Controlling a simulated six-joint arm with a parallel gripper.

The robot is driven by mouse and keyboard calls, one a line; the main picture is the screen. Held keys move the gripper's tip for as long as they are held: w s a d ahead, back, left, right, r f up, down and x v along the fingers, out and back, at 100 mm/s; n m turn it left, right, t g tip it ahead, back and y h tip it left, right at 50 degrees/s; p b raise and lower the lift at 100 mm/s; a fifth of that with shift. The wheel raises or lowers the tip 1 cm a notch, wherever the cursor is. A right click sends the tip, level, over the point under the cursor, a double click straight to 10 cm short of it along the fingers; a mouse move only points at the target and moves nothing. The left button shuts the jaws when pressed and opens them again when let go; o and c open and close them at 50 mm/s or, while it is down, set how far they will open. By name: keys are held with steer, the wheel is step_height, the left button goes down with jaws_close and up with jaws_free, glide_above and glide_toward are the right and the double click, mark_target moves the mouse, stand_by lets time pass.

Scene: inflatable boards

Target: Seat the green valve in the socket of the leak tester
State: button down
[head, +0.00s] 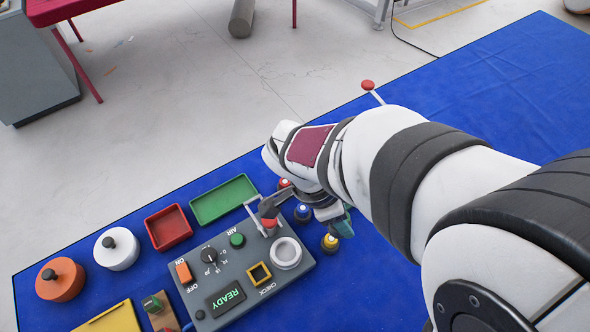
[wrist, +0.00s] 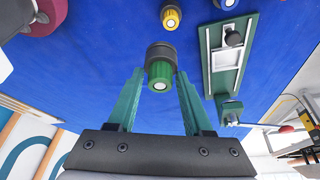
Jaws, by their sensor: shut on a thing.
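The green valve (wrist: 159,73), ribbed with a dark grey collar, is between the green fingers of my gripper (wrist: 158,85) in the wrist view. The gripper is shut on it. In the head view my gripper (head: 338,222) is just right of the leak tester, and the valve is hidden there. The leak tester (head: 215,258) is a grey box with a lit READY display. Its socket, a pale round ring (head: 286,252), is at its right end, left of and apart from my gripper.
A yellow valve (head: 330,242), a blue valve (head: 302,212) and a red valve (head: 284,183) stand near my gripper. A lever (head: 254,216) rises beside the socket. Red (head: 168,227) and green (head: 224,200) trays lie behind the tester. The blue mat is clear at the upper right.

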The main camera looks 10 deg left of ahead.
steer(key=shift+s+d+r+m, duration=0.2)
steer(key=shift+s+d+m, duration=0.35)
steer(key=shift+s+m, duration=0.2)
steer(key=shift+m+g, duration=0.25)
steer(key=shift+g, duration=0.15)
steer(key=a+f, duration=0.2)
steer(key=a, duration=0.1)
steer(key=s+a+f, duration=0.1)
steer(key=a+f, duration=0.1)
steer(key=a, duration=0.2)
steer(key=a+f, duration=0.2)
steer(key=a, duration=0.1)
steer(key=shift+s+a+f, duration=0.3)
steer(key=shift+a+f, duration=0.15)
steer(key=shift+f, duration=0.95)
steer(key=shift+a+f, duration=0.1)
steer(key=shift+f, duration=0.95)
steer(key=shift+f, duration=0.1)
steer(key=c, duration=0.6)
jaws_free()
